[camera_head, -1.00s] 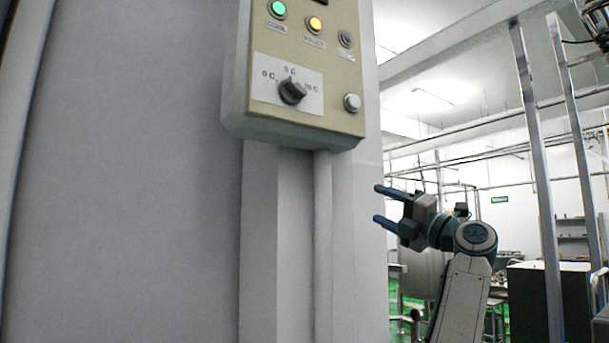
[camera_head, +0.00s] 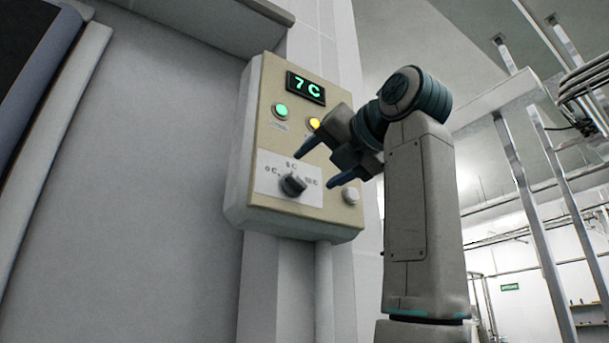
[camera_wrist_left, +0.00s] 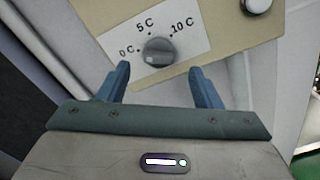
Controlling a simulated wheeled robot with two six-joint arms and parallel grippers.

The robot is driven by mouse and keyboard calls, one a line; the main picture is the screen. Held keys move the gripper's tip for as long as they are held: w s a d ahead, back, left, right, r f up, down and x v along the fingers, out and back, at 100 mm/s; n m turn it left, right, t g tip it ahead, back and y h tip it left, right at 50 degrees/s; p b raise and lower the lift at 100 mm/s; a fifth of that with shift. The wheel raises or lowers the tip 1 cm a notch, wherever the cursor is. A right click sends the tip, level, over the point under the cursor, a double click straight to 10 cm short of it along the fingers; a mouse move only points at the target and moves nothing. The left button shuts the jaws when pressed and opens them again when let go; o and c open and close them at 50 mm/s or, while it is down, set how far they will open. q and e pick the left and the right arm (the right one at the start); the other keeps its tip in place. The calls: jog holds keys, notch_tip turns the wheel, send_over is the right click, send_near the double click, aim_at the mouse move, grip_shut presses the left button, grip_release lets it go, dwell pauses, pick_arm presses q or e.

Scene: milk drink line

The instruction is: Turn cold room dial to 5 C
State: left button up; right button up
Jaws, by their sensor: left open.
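The cold room dial (camera_head: 293,185) is a dark round knob on a white plate marked 0 C, 5 C and 10 C. The display (camera_head: 306,88) above it reads 7 C in green. My left gripper (camera_head: 315,171) is open and empty, just in front of the panel, its fingers pointing toward the dial. In the left wrist view the dial (camera_wrist_left: 159,50) lies just beyond the gap between the two blue fingertips (camera_wrist_left: 158,69), apart from both. A small pale mark shows on the knob's lower left; its exact setting is unclear. My right gripper is not in view.
The beige control box (camera_head: 318,212) is on a pale wall. A green button (camera_head: 281,111) and a yellow button (camera_head: 314,123) sit above the dial, and a white button (camera_head: 351,196) at its lower right. My arm hides part of the panel's right side.

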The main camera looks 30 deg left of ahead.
aim_at(295, 183)
pick_arm(q)
jog(key=shift+p+x, duration=0.3)
jog(key=shift+x, duration=2.5)
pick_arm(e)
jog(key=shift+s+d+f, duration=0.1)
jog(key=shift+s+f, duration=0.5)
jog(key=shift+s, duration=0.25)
pick_arm(q)
jog(key=shift+s, duration=0.1)
jog(key=c, duration=1)
